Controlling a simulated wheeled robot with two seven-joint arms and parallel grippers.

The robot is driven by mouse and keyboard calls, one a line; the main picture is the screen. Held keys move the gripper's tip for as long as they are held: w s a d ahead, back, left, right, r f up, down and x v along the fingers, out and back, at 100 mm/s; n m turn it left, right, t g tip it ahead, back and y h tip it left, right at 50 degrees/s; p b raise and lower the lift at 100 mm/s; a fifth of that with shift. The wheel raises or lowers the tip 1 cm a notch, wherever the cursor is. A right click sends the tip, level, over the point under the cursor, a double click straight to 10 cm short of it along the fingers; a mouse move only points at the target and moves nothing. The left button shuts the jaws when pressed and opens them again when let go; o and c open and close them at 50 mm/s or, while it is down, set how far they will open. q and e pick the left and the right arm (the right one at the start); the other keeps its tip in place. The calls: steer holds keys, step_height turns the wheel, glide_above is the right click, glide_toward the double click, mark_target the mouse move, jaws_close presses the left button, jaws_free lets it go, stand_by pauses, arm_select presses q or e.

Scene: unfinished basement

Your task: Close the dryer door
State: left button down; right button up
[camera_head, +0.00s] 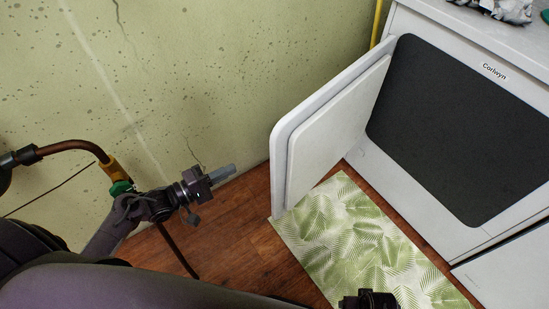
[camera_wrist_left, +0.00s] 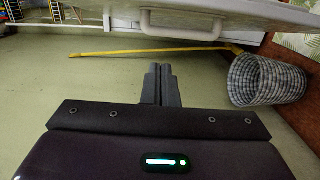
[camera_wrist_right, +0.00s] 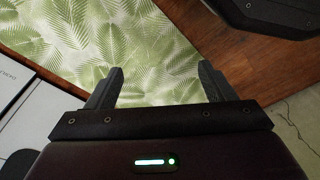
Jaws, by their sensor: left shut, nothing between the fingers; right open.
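The white dryer (camera_head: 440,205) stands at the right with a dark front opening (camera_head: 455,120). Its white door (camera_head: 335,130) is swung wide open to the left, standing out from the dryer's front near the wall. My left gripper (camera_head: 232,169) is shut and empty, left of the door and apart from it, in front of the wall. Its closed fingers show in the left wrist view (camera_wrist_left: 160,82), below a white panel with a handle (camera_wrist_left: 182,22), seemingly the door's outer side. My right gripper (camera_wrist_right: 158,85) is open and empty above the leaf-pattern mat; only its dark top (camera_head: 370,300) shows in the head view.
The green leaf-pattern mat (camera_head: 350,240) lies on the wooden floor (camera_head: 235,230) before the dryer. A speckled green wall (camera_head: 190,80) bounds the left. A yellow pole (camera_wrist_left: 140,52) and a checkered basket (camera_wrist_left: 268,80) show in the left wrist view. Crumpled foil-like material (camera_head: 505,8) lies on the dryer top.

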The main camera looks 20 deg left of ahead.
arm_select(q)
steer(key=w+d, duration=0.5)
steer(key=d, duration=0.4)
steer(key=shift+w+d+b, duration=0.2)
steer(key=shift+d+b, duration=0.15)
steer(key=shift+b, duration=0.05)
arm_select(e)
steer(key=shift+w+a+r, duration=0.1)
steer(key=shift+a+r, duration=0.15)
steer(key=shift+r, duration=0.4)
steer(key=shift+w+a+r, duration=0.1)
steer(key=shift+a+r, duration=0.1)
steer(key=shift+r, duration=0.4)
